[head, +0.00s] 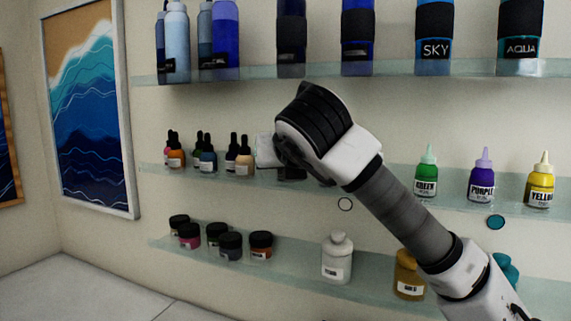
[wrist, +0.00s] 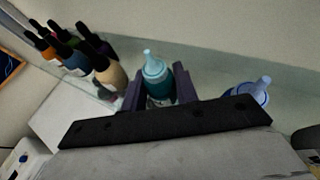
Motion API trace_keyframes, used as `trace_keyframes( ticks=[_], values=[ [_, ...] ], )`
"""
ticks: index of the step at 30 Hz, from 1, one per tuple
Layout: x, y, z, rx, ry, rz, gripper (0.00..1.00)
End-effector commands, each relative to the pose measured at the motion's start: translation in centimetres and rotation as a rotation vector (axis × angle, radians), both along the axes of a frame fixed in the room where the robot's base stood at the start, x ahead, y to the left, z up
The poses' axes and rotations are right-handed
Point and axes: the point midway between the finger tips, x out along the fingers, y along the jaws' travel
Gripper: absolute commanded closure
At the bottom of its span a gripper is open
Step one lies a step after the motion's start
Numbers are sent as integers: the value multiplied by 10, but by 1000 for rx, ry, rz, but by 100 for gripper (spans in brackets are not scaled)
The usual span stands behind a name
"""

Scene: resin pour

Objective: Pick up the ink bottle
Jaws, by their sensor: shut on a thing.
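My gripper (wrist: 158,88) is shut on a teal bottle (wrist: 160,74) with a pale blue nozzle cap, one dark finger on each side of it. The bottle looks upright at the glass shelf; I cannot tell whether its base touches the shelf. In the head view my gripper (head: 290,168) is at the middle shelf, and my wrist hides the held bottle. Several small dropper bottles (head: 208,160) with dark tops stand to its left; they also show in the wrist view (wrist: 108,74). Which kind is the ink bottle cannot be read from labels.
A blue-capped bottle (wrist: 250,92) stands close to the right in the wrist view. Green (head: 426,175), purple (head: 482,178) and yellow (head: 540,183) nozzle bottles stand farther right. Large bottles fill the upper shelf (head: 260,73). Jars and a white bottle (head: 337,260) stand on the lower shelf.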

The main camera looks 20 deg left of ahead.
Motion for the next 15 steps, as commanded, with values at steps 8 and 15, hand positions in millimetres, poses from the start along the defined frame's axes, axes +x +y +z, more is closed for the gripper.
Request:
trace_keyframes(
  ticks=[8,15],
  values=[
    [-21,-13,18,1,-5,-3,93],
    [-61,-35,41,0,-6,-4,93]
  ],
)
